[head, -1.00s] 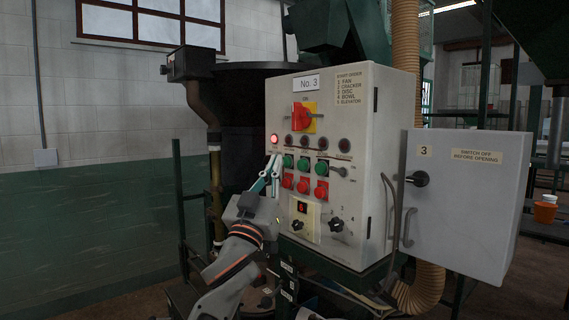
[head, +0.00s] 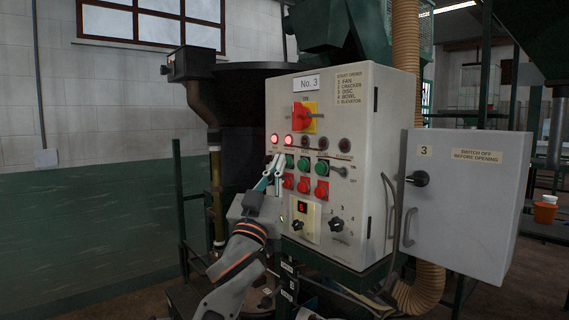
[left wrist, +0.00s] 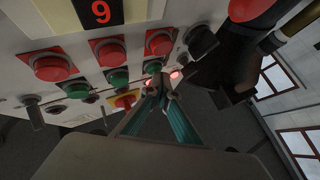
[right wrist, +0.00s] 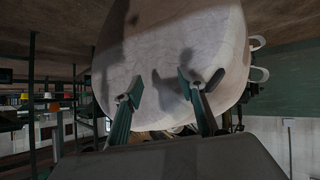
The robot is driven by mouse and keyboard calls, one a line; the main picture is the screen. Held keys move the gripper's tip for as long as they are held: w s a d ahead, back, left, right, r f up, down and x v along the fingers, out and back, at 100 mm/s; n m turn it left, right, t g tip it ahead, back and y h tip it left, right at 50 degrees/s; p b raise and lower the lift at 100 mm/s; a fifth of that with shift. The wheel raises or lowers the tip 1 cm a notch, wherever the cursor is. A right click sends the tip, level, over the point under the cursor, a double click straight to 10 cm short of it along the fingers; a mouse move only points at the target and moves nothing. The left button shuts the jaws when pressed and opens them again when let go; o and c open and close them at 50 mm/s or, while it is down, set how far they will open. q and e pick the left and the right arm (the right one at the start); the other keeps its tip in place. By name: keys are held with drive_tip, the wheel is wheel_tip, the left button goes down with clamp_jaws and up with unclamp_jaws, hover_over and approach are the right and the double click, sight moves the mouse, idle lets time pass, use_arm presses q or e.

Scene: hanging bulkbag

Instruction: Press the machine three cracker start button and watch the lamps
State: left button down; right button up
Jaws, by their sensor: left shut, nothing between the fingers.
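The grey No. 3 control panel (head: 340,110) stands at the centre of the head view. Its start order label lists the cracker second. The two leftmost lamps glow red, the first lamp (head: 274,140) and the second lamp (head: 288,140); the other lamps are dark. The leftmost visible green button (head: 289,161) sits above a red button (head: 288,181). My left gripper (head: 277,160) is shut and empty, its tips at the panel beside that green button. The left wrist view shows the same green button (left wrist: 152,67) upside down; contact is unclear. My right gripper (right wrist: 160,92) is open and empty.
A red and yellow main switch (head: 304,117) is above the lamps. A lit display (head: 301,207) and black knobs are below. A ribbed hose (head: 405,60) runs behind.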

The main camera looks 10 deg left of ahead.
use_arm(q)
drive_tip(key=shift+s+a+p, duration=0.5)
drive_tip(key=shift+s+p, duration=0.1)
drive_tip(key=shift+s, duration=0.05)
